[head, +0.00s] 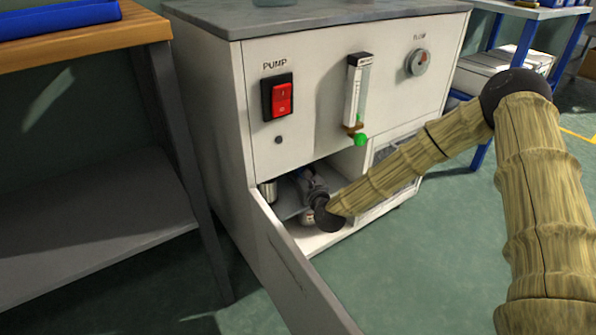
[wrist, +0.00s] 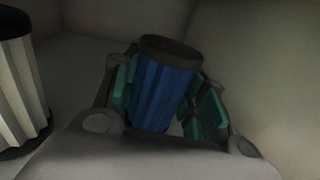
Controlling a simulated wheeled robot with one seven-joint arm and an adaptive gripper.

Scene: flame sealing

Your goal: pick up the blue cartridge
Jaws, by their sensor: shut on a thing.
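The blue cartridge (wrist: 160,92) stands between my gripper's fingers in the wrist view, with a dark cap on top and ribbed blue sides. It tilts slightly in that picture. My gripper (wrist: 168,100) has green pads on both sides of the cartridge and is shut on it. In the head view my gripper (head: 312,188) is inside the open lower compartment of the white cabinet (head: 330,90).
A white ribbed cartridge (wrist: 18,85) with a dark cap stands left in the wrist view. The compartment walls are close. The cabinet's open door (head: 300,270) stands in front at the left.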

